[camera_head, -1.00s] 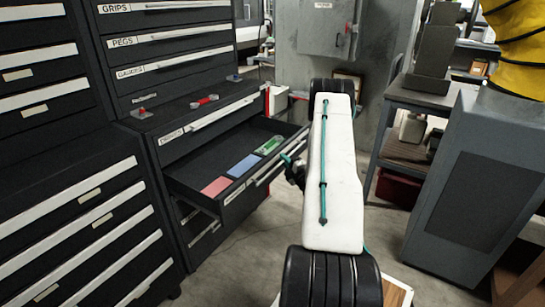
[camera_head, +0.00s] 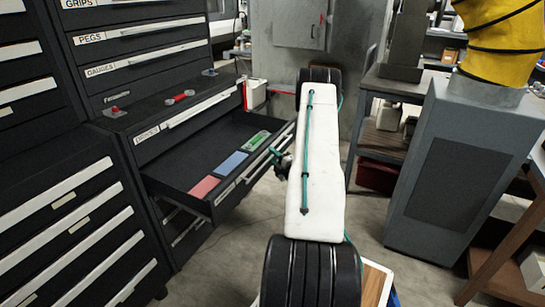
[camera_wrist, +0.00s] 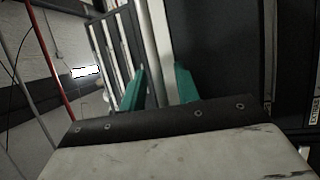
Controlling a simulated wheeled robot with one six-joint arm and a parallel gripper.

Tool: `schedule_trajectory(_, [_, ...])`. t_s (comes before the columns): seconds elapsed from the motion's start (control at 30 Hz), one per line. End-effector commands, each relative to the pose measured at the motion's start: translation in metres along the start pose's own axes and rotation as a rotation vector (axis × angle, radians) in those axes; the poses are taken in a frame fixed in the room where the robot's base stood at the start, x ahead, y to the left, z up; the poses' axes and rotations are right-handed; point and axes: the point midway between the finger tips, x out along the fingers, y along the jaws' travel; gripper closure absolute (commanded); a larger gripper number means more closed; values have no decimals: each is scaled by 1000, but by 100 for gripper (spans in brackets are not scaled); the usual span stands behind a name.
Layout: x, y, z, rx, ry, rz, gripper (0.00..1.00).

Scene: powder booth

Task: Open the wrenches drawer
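An open black drawer (camera_head: 190,179) sticks out of the low cabinet, below a closed drawer; its label is too small to read, so I cannot confirm it says wrenches. Inside lie a red, a blue and a green flat item. A pale bar handle (camera_head: 252,172) runs along its front. My gripper (camera_head: 279,158) is at the right part of this handle, partly hidden by my arm.
Red-handled objects (camera_head: 180,97) lie on the low cabinet's top. A grey machine (camera_head: 455,170) with a yellow hose and a shelf bench (camera_head: 385,150) stand at the right. Bare floor lies between.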

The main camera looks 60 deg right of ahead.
Motion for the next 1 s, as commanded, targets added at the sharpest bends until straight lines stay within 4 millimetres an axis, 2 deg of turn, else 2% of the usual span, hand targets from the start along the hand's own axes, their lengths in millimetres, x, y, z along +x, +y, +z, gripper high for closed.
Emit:
schedule_trajectory(0.17, [-1, 0, 0, 0, 0, 0, 68])
schedule_trajectory(0.27, [-8, 0, 1, 0, -2, 1, 68])
schedule_trajectory(0.5, [-49, 0, 1, 1, -3, -1, 68])
schedule_trajectory(0.7, [-73, 0, 1, 0, -3, 0, 68])
schedule_trajectory(1.0, [-78, 0, 0, 0, 0, 0, 68])
